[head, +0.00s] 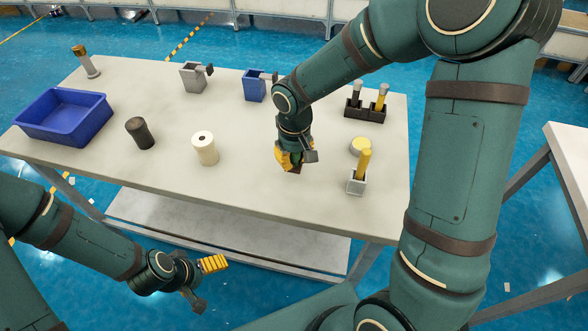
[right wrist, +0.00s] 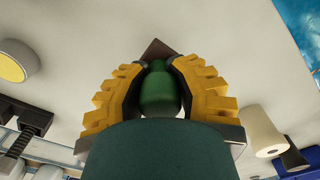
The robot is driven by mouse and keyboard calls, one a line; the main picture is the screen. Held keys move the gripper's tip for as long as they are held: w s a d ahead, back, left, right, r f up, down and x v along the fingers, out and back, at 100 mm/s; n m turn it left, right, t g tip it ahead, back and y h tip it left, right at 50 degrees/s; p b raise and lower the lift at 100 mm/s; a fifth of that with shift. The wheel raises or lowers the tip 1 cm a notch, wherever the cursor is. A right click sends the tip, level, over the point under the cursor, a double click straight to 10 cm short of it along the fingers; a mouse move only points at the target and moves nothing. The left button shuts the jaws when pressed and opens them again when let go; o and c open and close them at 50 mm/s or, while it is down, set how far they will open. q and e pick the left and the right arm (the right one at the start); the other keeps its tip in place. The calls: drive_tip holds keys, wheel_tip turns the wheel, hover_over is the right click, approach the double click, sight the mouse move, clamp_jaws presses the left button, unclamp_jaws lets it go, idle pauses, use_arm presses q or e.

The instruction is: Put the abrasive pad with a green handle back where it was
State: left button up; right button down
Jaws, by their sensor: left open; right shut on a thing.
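My right gripper (head: 291,160) is over the middle of the table and is shut on the abrasive pad. In the right wrist view, the yellow fingers (right wrist: 158,68) close on both sides of the green handle (right wrist: 160,92). The brown pad (right wrist: 158,48) shows beyond the fingertips. In the head view the dark pad (head: 295,170) shows just under the fingers; I cannot tell whether it touches the table. My left gripper (head: 207,283) is open and empty, low in front of the table's front edge.
On the table (head: 230,112) are a blue bin (head: 62,117), a black cylinder (head: 139,133), a white roll (head: 204,149), a grey box (head: 193,78), a blue box (head: 254,86), a black holder (head: 365,112), a round yellow-topped item (head: 361,146) and a yellow-handled tool (head: 364,164) in a small holder.

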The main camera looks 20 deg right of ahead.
sight(294, 168)
drive_tip(key=shift+f+b, duration=0.45)
drive_tip(key=shift+f, duration=1.45)
drive_tip(key=shift+f, duration=0.1)
drive_tip(key=c, duration=0.8)
unclamp_jaws()
drive_tip(key=shift+c, duration=0.2)
